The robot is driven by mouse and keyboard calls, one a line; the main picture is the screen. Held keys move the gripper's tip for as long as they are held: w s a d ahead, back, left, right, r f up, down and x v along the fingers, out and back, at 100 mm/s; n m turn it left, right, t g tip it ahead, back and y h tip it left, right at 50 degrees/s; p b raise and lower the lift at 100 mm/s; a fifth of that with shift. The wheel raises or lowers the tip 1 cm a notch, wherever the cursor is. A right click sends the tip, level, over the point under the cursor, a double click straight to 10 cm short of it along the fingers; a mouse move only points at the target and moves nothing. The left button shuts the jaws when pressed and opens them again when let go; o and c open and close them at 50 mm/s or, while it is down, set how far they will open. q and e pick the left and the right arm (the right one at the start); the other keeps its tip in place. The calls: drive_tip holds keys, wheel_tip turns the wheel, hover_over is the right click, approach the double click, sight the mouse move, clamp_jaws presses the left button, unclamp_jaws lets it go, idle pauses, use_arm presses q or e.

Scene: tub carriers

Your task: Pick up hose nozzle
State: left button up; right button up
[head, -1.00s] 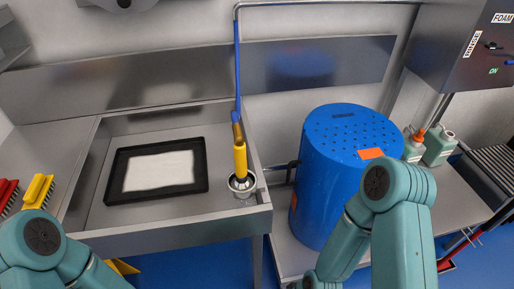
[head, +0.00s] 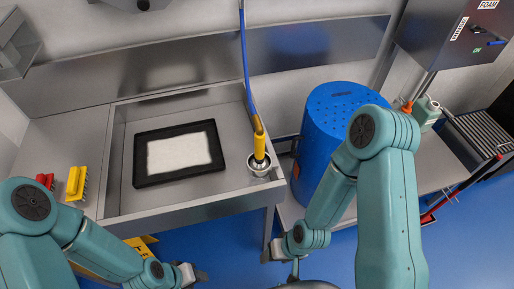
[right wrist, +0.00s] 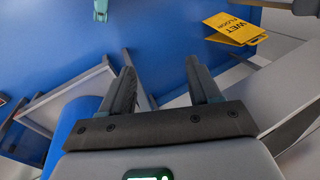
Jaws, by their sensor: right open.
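The hose nozzle (head: 259,146) is yellow and stands nearly upright in a round metal cup (head: 261,168) at the right end of the steel sink. A blue hose (head: 246,70) runs up from its top. My right gripper (head: 269,252) is below and in front of the sink's right corner, apart from the nozzle. In the right wrist view its two fingers (right wrist: 163,82) are spread with nothing between them. My left gripper (head: 197,276) is low in front of the sink, and its jaws are too small to judge. The nozzle is not in the right wrist view.
A black-framed tray (head: 141,160) lies in the sink basin (head: 213,184). A blue drum (head: 318,120) stands right of the nozzle, partly behind my right arm. Yellow (head: 77,183) and red brushes sit at left. A yellow floor sign (right wrist: 235,27) shows below.

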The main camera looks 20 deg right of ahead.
sight(260, 148)
drive_tip(key=w+d+r+m+t+h+b, duration=0.2)
drive_tip(key=w+d+r+t+h+b, duration=0.15)
drive_tip(key=w+d+t+h, duration=0.35)
drive_tip(key=w+d+r+m+t+h+b, duration=0.25)
drive_tip(key=w+d+r+h, duration=0.2)
drive_tip(key=w, duration=0.55)
drive_tip(key=s+a+r+t+b, duration=0.1)
drive_tip(key=a+r+t+b, duration=0.2)
drive_tip(key=a+r+b, duration=0.3)
drive_tip(key=a+r+t+b, duration=0.3)
drive_tip(key=a+r+b, duration=0.1)
drive_tip(key=a, duration=0.4)
drive_tip(key=shift+n+h, duration=0.35)
drive_tip(key=shift+n, duration=0.1)
drive_tip(key=p+x, duration=0.1)
drive_tip(key=x, duration=0.2)
drive_tip(key=p+x, duration=0.1)
drive_tip(key=x, duration=0.2)
drive_tip(key=p+x, duration=0.1)
drive_tip(key=x, duration=0.2)
drive_tip(key=shift+w+a+f, duration=0.1)
drive_tip(key=shift+w+f, duration=0.2)
drive_tip(key=x, duration=0.2)
drive_tip(key=p+x, duration=0.1)
drive_tip(key=x, duration=0.1)
drive_tip(key=f+p+x, duration=0.1)
drive_tip(key=x, duration=0.1)
drive_tip(key=shift+w+a, duration=0.15)
drive_tip(key=shift+w, duration=0.05)
drive_tip(key=shift+s, duration=0.1)
